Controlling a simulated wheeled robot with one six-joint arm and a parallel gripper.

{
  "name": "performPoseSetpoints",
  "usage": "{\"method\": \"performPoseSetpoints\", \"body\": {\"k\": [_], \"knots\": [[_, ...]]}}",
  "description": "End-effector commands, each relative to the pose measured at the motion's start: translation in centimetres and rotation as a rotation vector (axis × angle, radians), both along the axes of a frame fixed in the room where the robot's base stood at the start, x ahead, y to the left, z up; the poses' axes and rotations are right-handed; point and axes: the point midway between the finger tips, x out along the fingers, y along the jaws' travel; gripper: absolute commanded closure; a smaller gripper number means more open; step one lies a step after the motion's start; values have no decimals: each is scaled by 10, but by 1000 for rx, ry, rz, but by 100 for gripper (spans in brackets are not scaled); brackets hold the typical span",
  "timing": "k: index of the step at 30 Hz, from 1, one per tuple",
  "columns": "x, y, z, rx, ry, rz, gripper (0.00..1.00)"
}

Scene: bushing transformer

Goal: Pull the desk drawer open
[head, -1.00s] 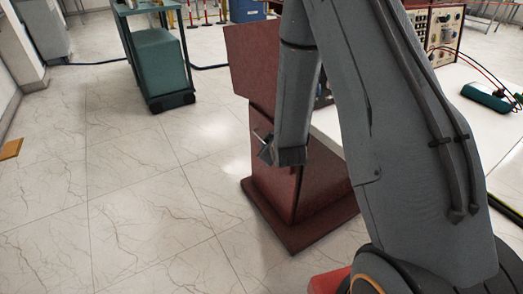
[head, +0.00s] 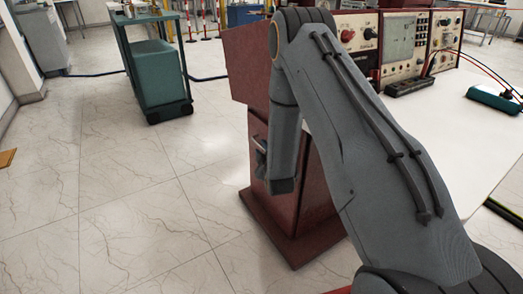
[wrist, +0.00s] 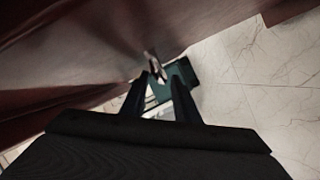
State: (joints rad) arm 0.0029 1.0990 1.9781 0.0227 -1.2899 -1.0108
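The desk has a dark red panelled side (head: 250,65) and a pale top (head: 460,130). Its drawer front (head: 256,125) is on the narrow left face of the red pedestal, with no clear gap showing. A small pale metal handle (head: 259,146) shows there, partly hidden by my arm. In the wrist view, my gripper (wrist: 160,80) has its two dark fingers apart, with nothing clearly held. The handle (wrist: 153,63) appears just beyond the fingertips, close to the dark red face. Whether the fingers touch it I cannot tell.
A green wheeled cart (head: 155,75) stands at the back left. Instruments (head: 395,45) and a green box (head: 493,98) with cables sit on the desk. The marble floor (head: 120,200) left of the pedestal is clear.

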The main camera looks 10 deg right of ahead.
Motion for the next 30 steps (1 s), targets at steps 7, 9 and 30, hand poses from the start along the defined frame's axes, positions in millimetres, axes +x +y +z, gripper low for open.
{"method": "performPoseSetpoints", "body": {"k": [7, 9, 30], "knots": [[8, 0, -2, 0, 1, 1, 72], [8, 0, -2, 0, 1, 0, 72], [3, -4, -1, 1, 3, -16, 100]]}}
